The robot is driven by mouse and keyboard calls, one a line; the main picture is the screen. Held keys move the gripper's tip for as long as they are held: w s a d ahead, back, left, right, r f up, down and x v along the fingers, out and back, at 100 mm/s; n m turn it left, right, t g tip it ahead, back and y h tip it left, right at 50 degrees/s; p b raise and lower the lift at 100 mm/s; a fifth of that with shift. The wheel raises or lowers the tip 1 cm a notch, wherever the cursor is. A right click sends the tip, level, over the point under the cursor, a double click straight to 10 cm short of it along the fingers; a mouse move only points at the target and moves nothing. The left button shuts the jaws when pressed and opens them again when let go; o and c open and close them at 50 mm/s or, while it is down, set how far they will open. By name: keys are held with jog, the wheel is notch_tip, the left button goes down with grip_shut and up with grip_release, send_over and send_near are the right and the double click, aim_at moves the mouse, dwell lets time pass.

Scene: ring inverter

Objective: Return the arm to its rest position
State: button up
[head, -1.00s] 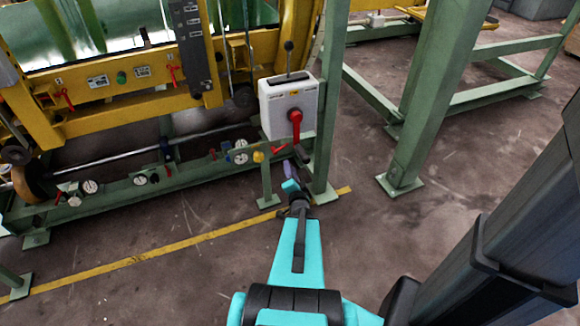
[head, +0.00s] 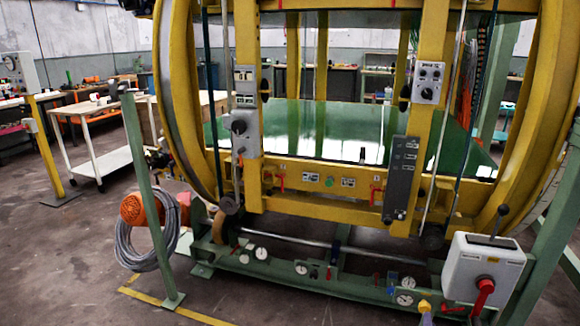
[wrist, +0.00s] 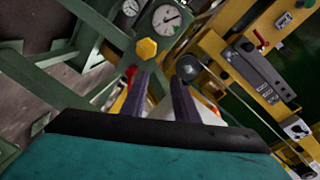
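My gripper (wrist: 160,82) shows only in the wrist view. Its two dark fingers stand apart with nothing seen held between them. A yellow knob (wrist: 146,48) and a round dial gauge (wrist: 167,19) are just beyond the fingertips in that picture; whether anything touches them I cannot tell. Part of a white surface shows behind the fingers, mostly hidden. The head view shows none of my arm or gripper. The ring inverter there has yellow rings (head: 172,95) and a green bed (head: 330,128).
A white control box (head: 482,268) with a red handle (head: 484,292) stands at the right front. A green post (head: 148,200) and a coiled grey hose (head: 128,240) are at the left. A white trolley (head: 100,165) stands farther back. Open floor (head: 60,265) lies at the front left.

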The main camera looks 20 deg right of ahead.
jog(key=w+a+r+n+t+y+p, duration=0.25)
jog(key=w+a+y+p, duration=0.3)
jog(key=w+a, duration=1.05)
jog(key=a+f+n+g+y+p, duration=0.2)
jog(key=a+f+n+p, duration=0.1)
jog(key=a, duration=0.7)
jog(key=a+f+n+g+y+p, duration=0.1)
jog(key=a+f+n+g+p, duration=0.15)
jog(key=a, duration=0.75)
jog(key=s+a+f+n+g+y+p, duration=0.1)
jog(key=s+a+f+n+g+p, duration=0.1)
jog(key=s+a+f+n+g, duration=0.3)
jog(key=s+a+f+n+g+y+p, duration=0.1)
jog(key=s+a+g+p, duration=0.15)
jog(key=s+a, duration=0.5)
jog(key=s+a+r+n+g, duration=0.2)
jog(key=s+n+g, duration=0.4)
jog(key=s, duration=1.2)
jog(key=shift+s+n+g+y, duration=0.25)
jog(key=shift+n+g+y, duration=0.1)
jog(key=shift+g, duration=0.8)
